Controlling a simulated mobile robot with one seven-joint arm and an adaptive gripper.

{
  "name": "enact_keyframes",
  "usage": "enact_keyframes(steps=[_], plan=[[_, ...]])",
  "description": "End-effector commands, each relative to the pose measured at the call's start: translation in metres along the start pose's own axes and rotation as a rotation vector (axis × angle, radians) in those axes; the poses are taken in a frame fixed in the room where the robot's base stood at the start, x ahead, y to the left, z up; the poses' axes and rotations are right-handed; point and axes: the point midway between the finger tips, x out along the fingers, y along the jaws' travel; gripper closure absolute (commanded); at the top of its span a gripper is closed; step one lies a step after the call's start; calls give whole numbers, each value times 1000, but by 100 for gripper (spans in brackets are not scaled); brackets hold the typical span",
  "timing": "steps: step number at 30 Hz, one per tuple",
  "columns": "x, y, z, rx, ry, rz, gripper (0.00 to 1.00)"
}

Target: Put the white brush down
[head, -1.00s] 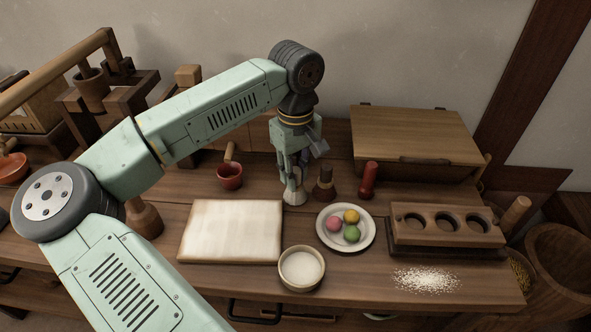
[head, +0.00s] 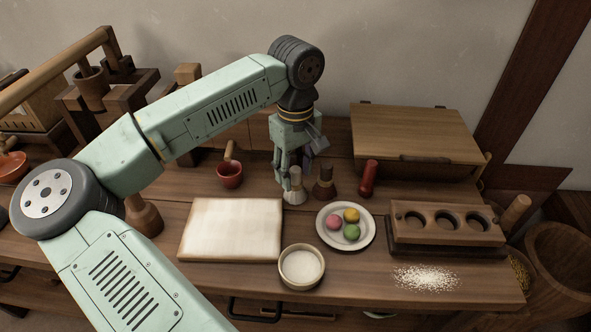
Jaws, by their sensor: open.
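The white brush (head: 295,190) stands upright on the wooden table, with its pale bristles down and its grey-white handle up. It is between the white board and the dark brown brush. My gripper (head: 287,174) is open, pointing down, with its fingers around or just beside the upper part of the white brush. I cannot tell whether a finger touches it. The gripper partly hides the far side of the handle.
A dark brown brush (head: 323,184) and a red brush (head: 368,179) stand close to the right. A plate (head: 322,238) with coloured balls, a white bowl (head: 302,283), a white board (head: 231,255) and a red cup (head: 229,176) surround the spot. A holed wooden block (head: 447,239) stands right.

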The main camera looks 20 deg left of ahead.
Motion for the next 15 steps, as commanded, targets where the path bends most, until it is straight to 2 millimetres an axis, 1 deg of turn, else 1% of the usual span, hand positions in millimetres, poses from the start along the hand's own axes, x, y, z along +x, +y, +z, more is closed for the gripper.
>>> enact_keyframes(steps=[5, 9, 12, 15], plan=[[-34, 1, -1, 0, 6, 2, 59], [-66, 1, -1, 0, 5, 3, 59], [-86, 1, 0, 0, 4, 3, 59], [-101, 0, -1, -2, 3, 2, 59]])
